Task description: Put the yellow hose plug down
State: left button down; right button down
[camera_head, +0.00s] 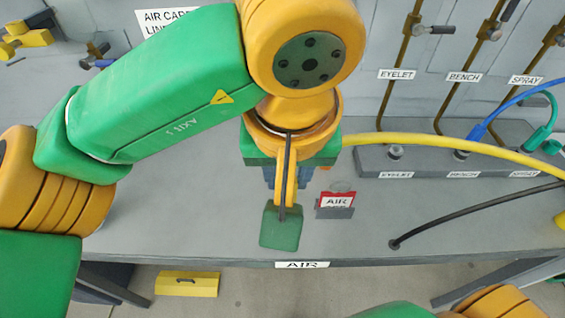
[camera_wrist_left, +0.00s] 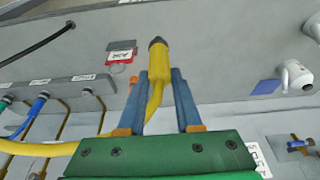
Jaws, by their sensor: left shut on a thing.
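The yellow hose plug (camera_wrist_left: 158,62), with a dark tip, sits between the two blue fingers of my left gripper (camera_wrist_left: 161,76) in the left wrist view. The fingers are shut on it, and its tip sticks out past them. In the head view my left gripper (camera_head: 270,178) is mostly hidden under my wrist, over the grey bench, and the plug is hidden there. The yellow hose (camera_head: 430,141) runs from behind my wrist to the right edge. My right gripper is not in view.
A grey socket block (camera_head: 375,160) is labelled EYELET, BENCH and SPRAY. A blue hose (camera_head: 497,112) runs to BENCH, and a green fitting (camera_head: 545,133) is near SPRAY. A red-and-grey AIR card holder (camera_head: 336,203) stands right of my gripper. A black hose (camera_head: 470,214) crosses the bench (camera_head: 190,225).

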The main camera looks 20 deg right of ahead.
pick_arm(q)
jog(key=w+a+f+p, duration=0.3)
jog(key=w+a+f, duration=0.1)
jog(key=w+a, duration=0.25)
jog(key=w+a+f+p, duration=0.2)
jog(key=w+f, duration=0.2)
jog(key=f, duration=0.5)
jog(key=shift+w+f+p, duration=0.3)
jog(key=shift+p, duration=0.1)
jog(key=c, duration=0.6)
grip_release()
jog(key=shift+a+r, duration=0.1)
jog(key=b+v, duration=0.1)
jog(key=v, duration=1.1)
jog(key=shift+r+b, duration=0.2)
jog(key=shift+b, duration=0.2)
